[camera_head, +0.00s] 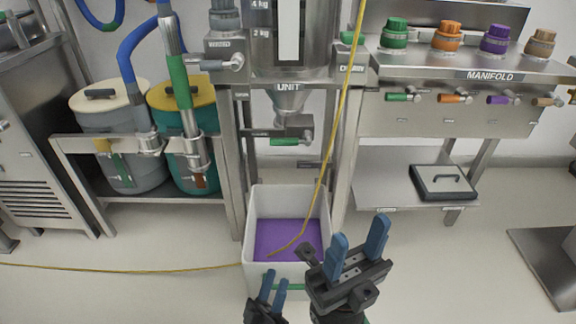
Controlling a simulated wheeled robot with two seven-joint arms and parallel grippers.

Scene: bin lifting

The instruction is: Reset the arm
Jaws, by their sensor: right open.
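My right gripper (358,238) is open and empty, with two blue fingers set well apart. It is in front of the white bin's right side in the picture. My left gripper (274,278) shows low in the view, in front of the bin's near wall. Its two blue fingers stand close together with a narrow gap, and nothing shows between them. I cannot tell its jaw state.
The white bin (247,222) holds purple material and stands on the floor under the hopper unit (290,98). The manifold bench (460,115) is at right; two drums (108,122) (183,125) are at left.

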